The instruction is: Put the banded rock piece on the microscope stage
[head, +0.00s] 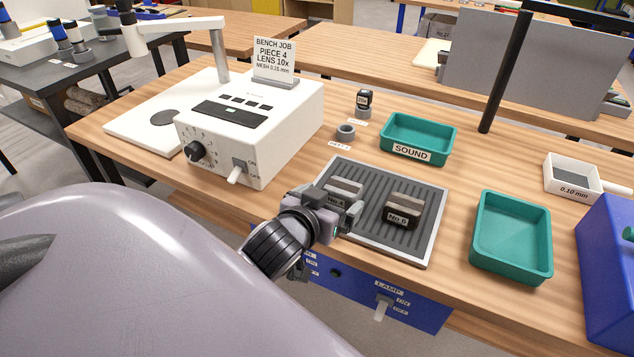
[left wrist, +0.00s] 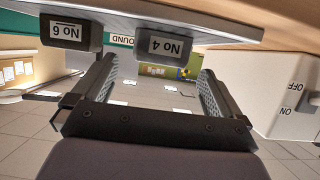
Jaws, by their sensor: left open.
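Two rock pieces sit on a ribbed grey tray (head: 388,247). The piece labelled No 4 (head: 346,186) is partly hidden behind my left gripper (head: 349,214); the piece labelled No 6 (head: 403,211) is to its right. Both look dark with paler tops; I cannot clearly tell the banding. In the left wrist view, which is upside down, No 4 (left wrist: 170,45) appears beyond and between the open fingers, and No 6 (left wrist: 70,33) off to the left. The gripper is empty. The microscope stage (head: 165,118) is a white base with a dark disc. My right gripper is not in view.
A white control box (head: 250,130) with a sign (head: 274,58) stands between the tray and stage. A SOUND bin (head: 418,137), another green bin (head: 511,236), a mesh box (head: 573,177) and a blue box (head: 610,265) are around the tray. A small grey ring (head: 345,133) stands behind it.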

